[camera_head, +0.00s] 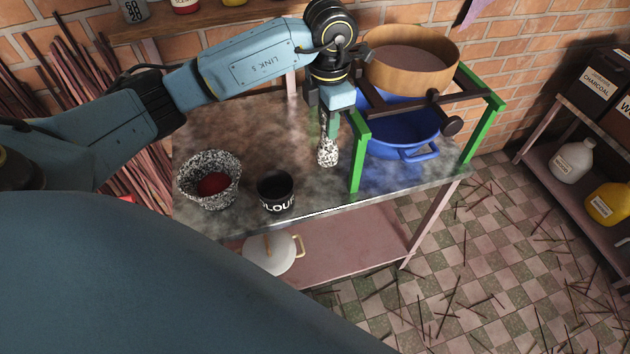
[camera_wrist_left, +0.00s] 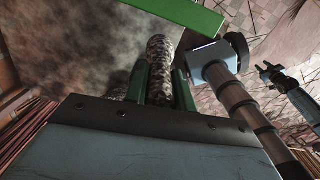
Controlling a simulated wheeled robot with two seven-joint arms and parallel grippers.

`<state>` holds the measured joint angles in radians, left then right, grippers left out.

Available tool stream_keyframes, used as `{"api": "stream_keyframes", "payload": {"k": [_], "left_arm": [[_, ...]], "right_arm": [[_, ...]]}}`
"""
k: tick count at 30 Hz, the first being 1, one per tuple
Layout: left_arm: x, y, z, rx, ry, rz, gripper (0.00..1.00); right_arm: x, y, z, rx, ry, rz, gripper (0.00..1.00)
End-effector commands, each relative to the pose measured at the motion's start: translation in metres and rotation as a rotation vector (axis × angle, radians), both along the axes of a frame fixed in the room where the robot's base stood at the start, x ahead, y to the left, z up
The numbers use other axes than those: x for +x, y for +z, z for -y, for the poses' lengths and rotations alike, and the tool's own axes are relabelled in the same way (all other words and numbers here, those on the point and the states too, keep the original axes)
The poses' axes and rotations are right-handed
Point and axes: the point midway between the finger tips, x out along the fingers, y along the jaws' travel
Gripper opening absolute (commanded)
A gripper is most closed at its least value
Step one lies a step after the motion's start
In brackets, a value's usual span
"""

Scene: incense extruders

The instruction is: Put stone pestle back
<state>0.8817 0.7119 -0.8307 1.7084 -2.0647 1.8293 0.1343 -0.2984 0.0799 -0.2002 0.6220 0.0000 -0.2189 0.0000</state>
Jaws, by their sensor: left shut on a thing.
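The speckled black-and-white stone pestle (camera_head: 327,152) is upright, its thick end down, over the table just left of the green frame. My left gripper (camera_head: 329,122) is shut on its upper part. Whether the pestle's lower end touches the table, I cannot tell. In the left wrist view the pestle (camera_wrist_left: 158,65) shows between the green fingers (camera_wrist_left: 160,88). The speckled stone mortar (camera_head: 225,190) stands at the table's left with dark red matter inside. What looks like my right gripper (camera_wrist_left: 270,72) is small in the left wrist view, its jaws unclear.
A black bowl with lettering (camera_head: 276,204) stands right of the mortar near the front edge. The green frame (camera_head: 359,160) holds a wooden sieve (camera_head: 410,75) above a blue basin (camera_head: 385,135). A white lidded pot (camera_head: 270,255) sits on the lower shelf.

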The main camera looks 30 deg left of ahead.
Motion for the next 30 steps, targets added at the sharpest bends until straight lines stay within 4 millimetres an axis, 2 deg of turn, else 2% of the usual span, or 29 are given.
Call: {"api": "stream_keyframes", "payload": {"k": [3, 9, 15, 20, 27, 30], "left_arm": [[0.003, -0.003, -0.009, -0.006, 0.303, -0.008, 0.02], [0.006, -0.008, -0.023, -0.010, 0.791, -0.018, 0.02], [0.008, -0.013, -0.032, -0.009, 1.113, -0.024, 0.02], [0.008, -0.020, -0.036, -0.006, 1.217, -0.027, 0.02], [0.007, -0.063, -0.035, -0.005, 1.230, -0.029, 0.02], [0.008, -0.074, -0.035, -0.007, 1.228, -0.026, 0.02]], "right_arm": [[-0.003, 0.002, 0.000, 0.000, 0.000, -0.006, 0.36], [-0.004, 0.005, 0.000, -0.001, 0.000, -0.007, 0.36], [-0.004, 0.007, 0.000, -0.001, 0.000, -0.007, 0.36], [-0.004, 0.007, 0.000, -0.001, 0.000, -0.007, 0.36], [-0.004, 0.007, 0.000, -0.001, 0.000, -0.007, 0.36], [-0.004, 0.007, 0.000, -0.001, 0.000, -0.007, 0.36]]}}
